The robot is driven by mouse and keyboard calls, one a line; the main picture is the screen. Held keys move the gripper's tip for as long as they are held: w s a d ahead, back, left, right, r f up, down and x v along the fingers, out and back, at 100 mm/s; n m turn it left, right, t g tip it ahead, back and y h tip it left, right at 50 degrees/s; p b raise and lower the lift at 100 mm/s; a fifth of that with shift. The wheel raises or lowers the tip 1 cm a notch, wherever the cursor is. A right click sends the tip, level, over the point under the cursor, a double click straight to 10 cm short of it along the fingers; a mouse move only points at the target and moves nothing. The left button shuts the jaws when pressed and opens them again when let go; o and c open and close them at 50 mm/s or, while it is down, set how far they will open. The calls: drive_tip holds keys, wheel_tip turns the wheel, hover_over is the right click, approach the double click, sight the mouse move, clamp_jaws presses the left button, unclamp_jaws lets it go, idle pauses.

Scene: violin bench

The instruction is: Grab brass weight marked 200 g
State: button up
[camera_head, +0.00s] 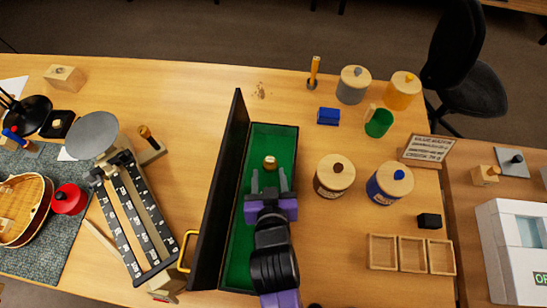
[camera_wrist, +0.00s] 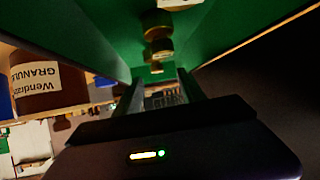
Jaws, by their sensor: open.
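A brass weight (camera_head: 270,163) with a pale top stands in the green-lined box (camera_head: 287,133), just beyond my fingertips. In the wrist view several brass weights stand in a row: a large one (camera_wrist: 156,24), a smaller one (camera_wrist: 161,48) and a tiny one (camera_wrist: 157,67). I cannot read any marking, so I cannot tell which is 200 g. My gripper (camera_head: 269,180) is inside or just above the box, open and empty, with a finger on each side of the gap. In the wrist view the gripper (camera_wrist: 160,82) points towards the row. My gripper and wrist hide the box's middle.
The box's dark lid (camera_head: 221,195) stands upright along its left side. A brown-labelled jar (camera_head: 334,175) and a blue one (camera_head: 389,183) stand to the right. A beam balance (camera_head: 130,205) is at left.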

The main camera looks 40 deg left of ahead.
sight(270, 160)
drive_tip(key=shift+w+d+p+x, duration=0.15)
drive_tip(key=shift+p+x, duration=0.1)
drive_tip(key=shift+x, duration=1.15)
drive_tip(key=shift+w+d+p+x, duration=0.1)
drive_tip(key=shift+p+x, duration=0.15)
drive_tip(key=shift+x, duration=1.2)
drive_tip(key=shift+r, duration=0.1)
clamp_jaws()
